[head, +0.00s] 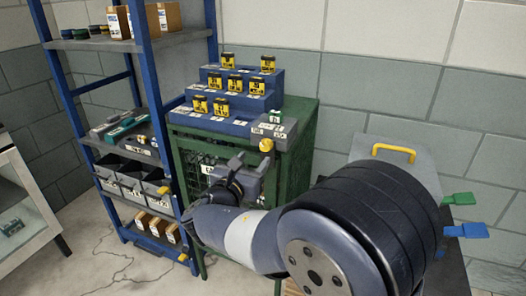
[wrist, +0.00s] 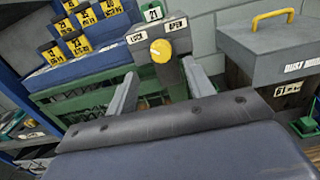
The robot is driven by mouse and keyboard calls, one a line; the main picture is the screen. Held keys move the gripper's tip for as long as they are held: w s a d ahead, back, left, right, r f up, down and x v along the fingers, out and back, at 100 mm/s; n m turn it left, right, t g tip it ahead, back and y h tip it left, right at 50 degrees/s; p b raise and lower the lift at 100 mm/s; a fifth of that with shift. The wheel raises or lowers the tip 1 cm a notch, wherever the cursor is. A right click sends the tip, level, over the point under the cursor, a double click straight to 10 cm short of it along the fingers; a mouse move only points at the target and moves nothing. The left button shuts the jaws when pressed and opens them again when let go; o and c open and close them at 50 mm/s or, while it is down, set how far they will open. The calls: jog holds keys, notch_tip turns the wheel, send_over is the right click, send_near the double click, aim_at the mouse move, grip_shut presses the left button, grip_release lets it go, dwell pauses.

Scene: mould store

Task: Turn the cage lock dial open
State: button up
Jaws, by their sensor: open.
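The yellow lock dial (head: 266,145) is on a grey box at the top front corner of the green mesh cage (head: 303,160). In the wrist view the dial (wrist: 161,50) sits between two labels, LOCK on the left and OPEN on the right. Which label it is turned to, I cannot tell. My gripper (head: 248,163) is in front of the cage, just below the dial in the head view. In the wrist view my gripper (wrist: 159,70) is open and empty, its fingers on either side of the dial, apart from it.
A blue stepped rack (head: 232,128) with several yellow-labelled blocks stands on the cage. A small green piece (wrist: 153,13) marked 21 sits above the dial. A blue shelf unit (head: 153,75) is at left. A grey box with a yellow handle (head: 393,150) is at right.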

aim_at(264, 146)
jog(key=x, duration=0.6)
jog(key=shift+w+d, duration=0.1)
jog(key=shift+w, duration=0.25)
grip_shut()
